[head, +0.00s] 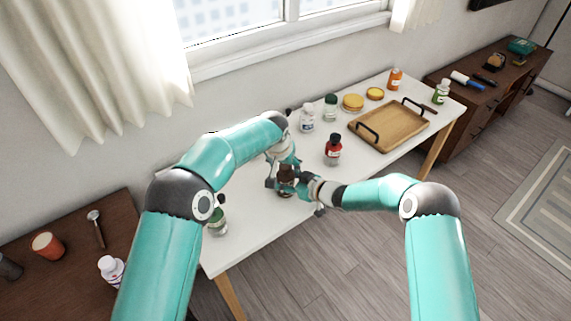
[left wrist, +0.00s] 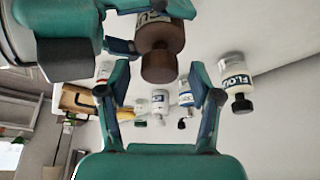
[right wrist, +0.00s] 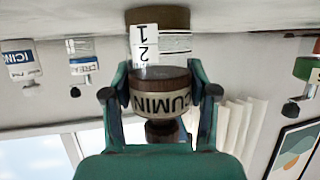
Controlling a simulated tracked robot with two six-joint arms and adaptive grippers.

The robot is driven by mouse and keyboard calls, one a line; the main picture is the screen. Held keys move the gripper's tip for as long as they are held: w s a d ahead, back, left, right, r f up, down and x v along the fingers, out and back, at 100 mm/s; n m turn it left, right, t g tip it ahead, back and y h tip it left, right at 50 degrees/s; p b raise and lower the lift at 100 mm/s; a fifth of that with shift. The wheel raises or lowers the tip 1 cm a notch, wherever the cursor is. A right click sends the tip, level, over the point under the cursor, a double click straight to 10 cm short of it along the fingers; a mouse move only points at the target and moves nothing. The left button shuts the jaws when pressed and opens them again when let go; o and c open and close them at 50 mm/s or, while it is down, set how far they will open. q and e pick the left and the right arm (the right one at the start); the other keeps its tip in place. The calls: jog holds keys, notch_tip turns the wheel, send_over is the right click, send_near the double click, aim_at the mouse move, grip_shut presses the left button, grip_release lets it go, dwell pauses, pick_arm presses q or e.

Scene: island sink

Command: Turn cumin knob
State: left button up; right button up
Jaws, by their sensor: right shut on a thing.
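The cumin grinder (head: 287,174) is a dark brown jar with a knob on top, standing over the front part of the white table (head: 385,165). In the right wrist view, upside down, its CUMIN label (right wrist: 160,100) sits between the fingers of my right gripper (right wrist: 160,92), which is shut on it. The dark knob (right wrist: 163,130) shows past the label. A white strip marked 1 and 2 is on the lower body. My left gripper (left wrist: 155,85) is open, with the brown knob (left wrist: 160,66) just ahead of and between its fingertips. The arms partly hide the grinder in the head view.
A red-labelled bottle (head: 333,149) stands close right of the grinder.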

pick_arm(q)
jog(key=v, duration=1.2)
jog(key=shift+w, duration=0.15)
pick_arm(e)
jog(key=o, duration=1.3)
